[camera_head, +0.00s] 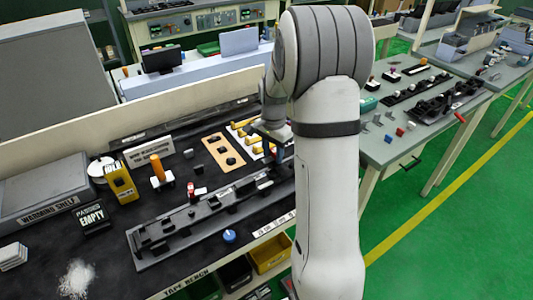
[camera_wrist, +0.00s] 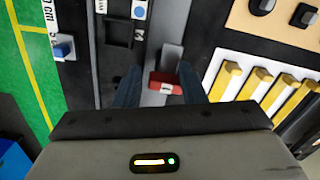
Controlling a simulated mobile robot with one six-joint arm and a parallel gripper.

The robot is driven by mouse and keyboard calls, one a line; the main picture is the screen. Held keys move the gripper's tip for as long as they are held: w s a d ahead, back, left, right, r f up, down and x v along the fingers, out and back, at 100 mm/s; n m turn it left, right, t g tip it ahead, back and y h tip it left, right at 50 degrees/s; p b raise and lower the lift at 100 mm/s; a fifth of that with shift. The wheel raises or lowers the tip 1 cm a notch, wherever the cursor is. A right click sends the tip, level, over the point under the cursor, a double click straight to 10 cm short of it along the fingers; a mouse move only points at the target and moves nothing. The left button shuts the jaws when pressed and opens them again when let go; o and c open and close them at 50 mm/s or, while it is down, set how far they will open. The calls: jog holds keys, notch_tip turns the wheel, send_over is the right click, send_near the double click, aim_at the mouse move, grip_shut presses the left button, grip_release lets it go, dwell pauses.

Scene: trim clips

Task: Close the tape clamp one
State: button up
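A red tab marked "1" (camera_wrist: 165,84), which looks like the tape clamp one's handle, sits between my fingers in the wrist view. A grey bar (camera_wrist: 171,56) lies just beyond it, on the dark fixture. My gripper (camera_wrist: 159,68) is open, with its two blue fingers either side of the tab. A gap shows on the tab's left; the right finger is close to its right end, and I cannot tell if they touch. In the head view my arm hides most of the gripper and clamp, at the right end of the long grey fixture (camera_head: 180,232).
Yellow strips (camera_wrist: 262,84) on a white board lie right of my fingers. A tan board with black knobs (camera_wrist: 263,8) is beyond. A blue block (camera_wrist: 63,47) lies on the left by a ruler strip. A blue knob (camera_head: 229,236) stands near the bench front.

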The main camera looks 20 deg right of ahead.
jog(key=o, duration=0.3)
jog(key=shift+w+d+r, duration=0.4)
jog(key=shift+d+r, duration=0.05)
jog(key=shift+o, duration=0.2)
jog(key=shift+w+d+f, duration=0.2)
jog(key=shift+d+f, duration=0.1)
jog(key=shift+s+a, duration=0.1)
jog(key=shift+a, duration=0.15)
notch_tip(320, 180, up, 8)
jog(key=shift+d+f+b, duration=0.1)
jog(key=shift+d+b, duration=0.05)
jog(key=shift+b, duration=0.2)
